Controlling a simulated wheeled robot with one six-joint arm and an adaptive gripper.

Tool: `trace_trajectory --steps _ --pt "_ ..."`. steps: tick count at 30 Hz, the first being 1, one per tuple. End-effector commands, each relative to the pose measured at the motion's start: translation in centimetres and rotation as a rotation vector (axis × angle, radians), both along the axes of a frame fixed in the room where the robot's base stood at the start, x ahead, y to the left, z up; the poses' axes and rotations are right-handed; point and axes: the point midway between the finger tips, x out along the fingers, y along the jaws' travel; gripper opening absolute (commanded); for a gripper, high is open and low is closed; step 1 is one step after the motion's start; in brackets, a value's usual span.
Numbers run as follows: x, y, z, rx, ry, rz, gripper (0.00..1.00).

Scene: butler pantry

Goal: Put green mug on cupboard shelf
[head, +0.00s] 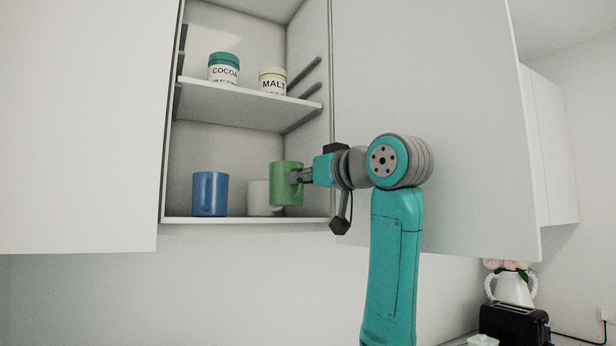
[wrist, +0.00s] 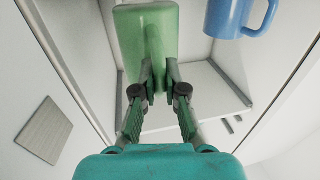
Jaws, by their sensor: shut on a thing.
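The green mug (head: 284,184) is upright at the cupboard opening, in front of the white mug (head: 258,199). Its base appears a little above the front edge of the lower shelf (head: 235,220); how far inside it is, I cannot tell. My gripper (head: 297,176) is shut on the green mug at its handle side, coming from the right. In the wrist view, my fingers (wrist: 161,76) close around the handle of the green mug (wrist: 135,45). The blue mug (head: 209,194) stands on the lower shelf to the left; it also shows in the wrist view (wrist: 232,15).
The upper shelf (head: 240,104) holds a cocoa jar (head: 223,69) and a malt jar (head: 272,81). The open cupboard door (head: 450,110) stands behind my arm at right. Bare shelf shows between the blue and white mugs. A black toaster (head: 514,324) sits lower right.

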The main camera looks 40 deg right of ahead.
Motion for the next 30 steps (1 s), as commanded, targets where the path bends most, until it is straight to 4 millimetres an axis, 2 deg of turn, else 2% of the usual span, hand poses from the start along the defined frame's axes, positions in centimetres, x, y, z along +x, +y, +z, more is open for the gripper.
trace_trajectory --steps 19,30 --pt "6.3 -1.7 0.0 -0.001 0.001 0.0 0.0" --pt "6.3 -1.8 -2.0 -0.001 -0.002 0.0 0.0"
